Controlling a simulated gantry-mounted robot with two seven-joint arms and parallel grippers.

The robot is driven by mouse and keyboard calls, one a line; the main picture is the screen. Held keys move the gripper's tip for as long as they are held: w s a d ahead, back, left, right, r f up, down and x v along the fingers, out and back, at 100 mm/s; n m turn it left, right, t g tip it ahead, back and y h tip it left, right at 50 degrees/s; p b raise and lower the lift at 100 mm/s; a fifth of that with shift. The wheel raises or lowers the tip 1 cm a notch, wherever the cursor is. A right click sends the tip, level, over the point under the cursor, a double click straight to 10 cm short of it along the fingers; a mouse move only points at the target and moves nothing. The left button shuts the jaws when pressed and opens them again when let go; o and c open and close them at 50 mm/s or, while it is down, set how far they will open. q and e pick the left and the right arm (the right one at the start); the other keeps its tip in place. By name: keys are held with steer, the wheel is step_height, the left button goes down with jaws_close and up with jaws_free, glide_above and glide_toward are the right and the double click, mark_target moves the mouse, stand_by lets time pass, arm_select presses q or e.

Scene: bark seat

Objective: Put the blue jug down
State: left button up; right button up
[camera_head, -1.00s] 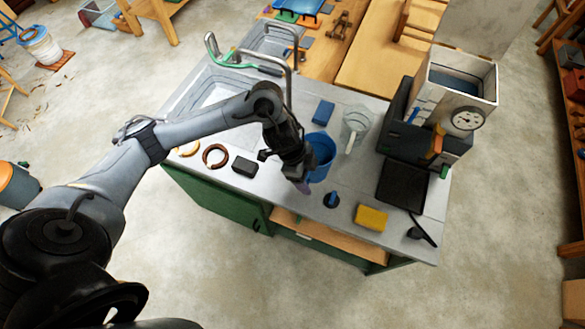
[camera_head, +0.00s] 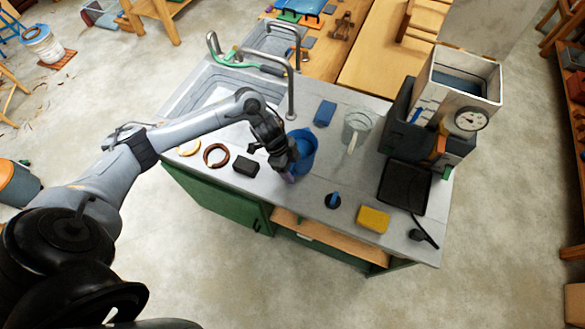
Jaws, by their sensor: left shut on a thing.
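The blue jug (camera_head: 305,148) is at the middle of the grey counter (camera_head: 300,215), upright as far as I can see. My left gripper (camera_head: 285,168) is shut on its near left side, and the gripper and wrist hide part of the jug. I cannot tell whether the jug's base touches the counter. My right gripper is not in view.
A clear jug (camera_head: 357,128) and a blue block (camera_head: 325,113) stand behind and to the right. A black block (camera_head: 245,166), a brown ring (camera_head: 216,155), a yellow sponge (camera_head: 372,219) and a dark knob (camera_head: 333,200) lie around. A sink tap (camera_head: 290,90) rises behind.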

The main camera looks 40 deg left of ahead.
arm_select(q)
steer(key=shift+w+f, duration=0.1)
steer(key=shift+f, duration=0.45)
steer(key=o, duration=1.3)
steer(key=shift+f, duration=0.1)
steer(key=v, duration=1.2)
steer(key=d+f+n+t, duration=0.25)
steer(key=d+t, duration=0.35)
steer(key=d, duration=1.2)
steer(key=s+a+n+g+y, duration=0.1)
steer(key=s+a+n, duration=0.1)
steer(key=s, duration=0.3)
steer(key=s+a+f+n+g+y, duration=0.1)
steer(key=s+a+n, duration=0.1)
steer(key=s, duration=0.4)
steer(key=s+a+n+g+y, duration=0.1)
steer(key=s+n+g, duration=0.1)
steer(key=s+n, duration=0.2)
steer(key=shift+s+a+f+n+y, duration=0.15)
steer(key=shift+s+a+n+y, duration=0.05)
steer(key=shift+s, duration=0.3)
steer(key=shift+s+a+f+n+y, duration=0.15)
steer(key=shift+s+a+y, duration=0.05)
steer(key=shift+s, duration=0.3)
